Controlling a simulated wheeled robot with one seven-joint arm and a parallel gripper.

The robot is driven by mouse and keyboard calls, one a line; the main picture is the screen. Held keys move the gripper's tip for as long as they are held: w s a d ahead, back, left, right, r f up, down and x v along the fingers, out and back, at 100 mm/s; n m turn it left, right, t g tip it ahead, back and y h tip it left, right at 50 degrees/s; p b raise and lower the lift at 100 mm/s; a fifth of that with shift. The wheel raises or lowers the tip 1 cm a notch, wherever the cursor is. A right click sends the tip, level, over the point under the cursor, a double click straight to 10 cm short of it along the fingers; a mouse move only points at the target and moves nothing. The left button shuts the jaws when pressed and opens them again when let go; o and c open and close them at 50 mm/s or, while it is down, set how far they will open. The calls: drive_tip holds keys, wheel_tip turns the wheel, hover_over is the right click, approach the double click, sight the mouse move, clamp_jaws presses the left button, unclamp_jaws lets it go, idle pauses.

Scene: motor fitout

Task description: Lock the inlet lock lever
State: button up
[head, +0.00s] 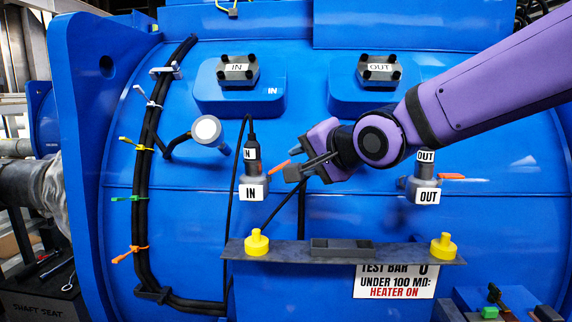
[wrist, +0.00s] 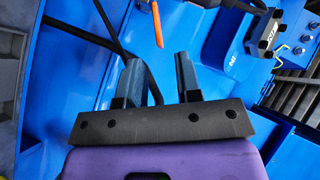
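The inlet lock lever (head: 279,166) is orange and sticks out to the upper right from the grey IN connector (head: 253,186) in the head view. In the wrist view the orange lever (wrist: 157,24) lies beyond the fingertips, in line with the gap between them. My gripper (head: 297,160) is just right of the lever in the head view. Its fingers (wrist: 159,62) are apart with nothing held between them. I see no contact with the lever. The IN connector's body is not clearly visible in the wrist view.
A black plug with an IN tag (head: 252,150) and cable sits above the connector. The OUT connector (head: 427,190) with its orange lever (head: 451,177) is at right. A shelf with yellow knobs (head: 257,242) juts out below. A round-headed lamp-like part (head: 207,130) stands left.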

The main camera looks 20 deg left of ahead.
sight(286, 162)
drive_tip(key=shift+w+a+f, duration=0.1)
drive_tip(key=shift+a, duration=0.15)
drive_tip(key=shift+x, duration=2.95)
clamp_jaws()
